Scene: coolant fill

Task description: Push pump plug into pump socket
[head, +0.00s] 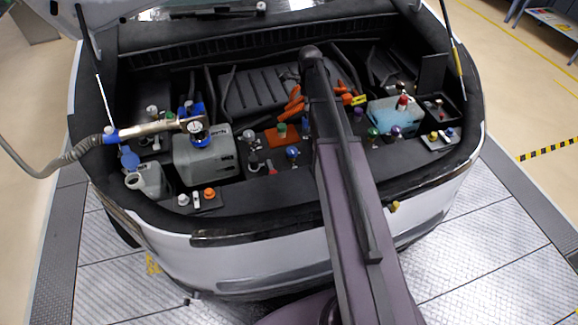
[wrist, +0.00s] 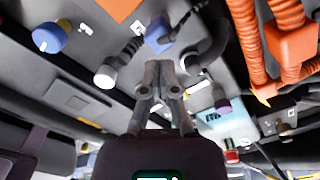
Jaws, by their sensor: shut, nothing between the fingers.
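In the wrist view my gripper (wrist: 160,66) is shut and empty, its two fingertips together. Just beyond the fingertips is a small blue block-shaped connector (wrist: 158,36), which looks like the pump plug. A thin dark lead runs off its upper right side, and a dark ribbed piece lies at its lower left. I see a narrow space between it and the fingertips in the picture, but cannot tell the true distance. I cannot pick out the pump socket for certain or tell how deep the plug sits. In the head view my arm covers the gripper and this area.
Orange ribbed cables (wrist: 253,45) hang close on the right in the wrist view. A blue round cap (wrist: 48,38) and a white-ended fitting (wrist: 106,76) lie left. In the head view a grey tank (head: 205,158) and a pale blue reservoir (head: 394,115) flank my arm.

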